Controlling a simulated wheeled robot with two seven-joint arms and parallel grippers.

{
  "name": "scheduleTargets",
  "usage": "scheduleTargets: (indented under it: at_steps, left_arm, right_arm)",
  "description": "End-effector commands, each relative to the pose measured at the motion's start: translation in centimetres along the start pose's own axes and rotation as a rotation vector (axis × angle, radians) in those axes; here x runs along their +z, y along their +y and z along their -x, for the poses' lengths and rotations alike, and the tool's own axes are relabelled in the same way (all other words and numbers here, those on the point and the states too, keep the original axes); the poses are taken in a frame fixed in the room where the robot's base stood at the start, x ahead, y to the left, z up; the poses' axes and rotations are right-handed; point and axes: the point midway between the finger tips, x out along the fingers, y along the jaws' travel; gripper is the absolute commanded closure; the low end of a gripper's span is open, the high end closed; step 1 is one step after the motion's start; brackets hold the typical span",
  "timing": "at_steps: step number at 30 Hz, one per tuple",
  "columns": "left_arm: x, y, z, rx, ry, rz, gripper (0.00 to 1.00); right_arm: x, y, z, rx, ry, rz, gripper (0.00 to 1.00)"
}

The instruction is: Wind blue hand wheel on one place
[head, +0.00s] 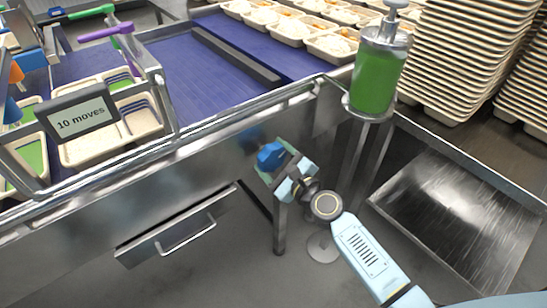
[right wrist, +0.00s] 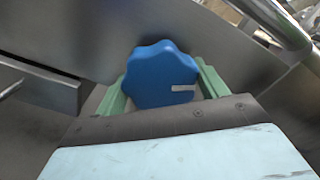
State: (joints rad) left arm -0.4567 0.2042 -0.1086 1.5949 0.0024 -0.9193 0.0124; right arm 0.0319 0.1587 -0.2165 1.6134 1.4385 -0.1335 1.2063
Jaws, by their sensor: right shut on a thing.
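The blue hand wheel (head: 270,155) sits low on the front metal side of the conveyor, near its right end. It has a lobed rim and a pale mark on its face, seen in the right wrist view (right wrist: 162,76). My right gripper (head: 284,170) reaches it from the lower right. Its two green fingers (right wrist: 163,92) stand on either side of the wheel, and it is shut on the wheel. The lower part of the wheel is hidden behind the gripper body in the right wrist view. My left gripper is not in view.
A sign reading "10 moves" (head: 82,118) stands at the left above trays (head: 75,153). A green dispenser (head: 376,82) stands on a post to the right of the wheel. Filled trays line the back belt (head: 222,62). A drawer handle (head: 188,238) juts out lower left.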

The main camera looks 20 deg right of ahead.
Motion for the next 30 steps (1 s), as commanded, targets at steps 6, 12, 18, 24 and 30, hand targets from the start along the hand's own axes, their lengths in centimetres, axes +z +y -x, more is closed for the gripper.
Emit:
scheduleTargets:
  at_steps: [6,12,18,24,30]
  left_arm:
    - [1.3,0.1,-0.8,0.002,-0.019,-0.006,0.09]
    - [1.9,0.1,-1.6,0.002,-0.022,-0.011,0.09]
    - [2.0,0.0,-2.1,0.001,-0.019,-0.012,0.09]
    - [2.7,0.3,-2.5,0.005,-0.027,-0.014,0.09]
    - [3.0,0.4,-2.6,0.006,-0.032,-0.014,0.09]
  right_arm:
    - [0.1,0.0,0.0,-0.001,0.001,-0.193,0.51]
    - [0.1,0.0,0.0,0.000,0.001,-0.328,0.51]
    - [0.0,0.0,0.0,0.001,0.001,-0.416,0.51]
    - [0.0,0.1,0.0,0.000,0.001,-0.457,0.51]
    - [0.0,0.1,0.0,0.000,0.001,-0.468,0.51]
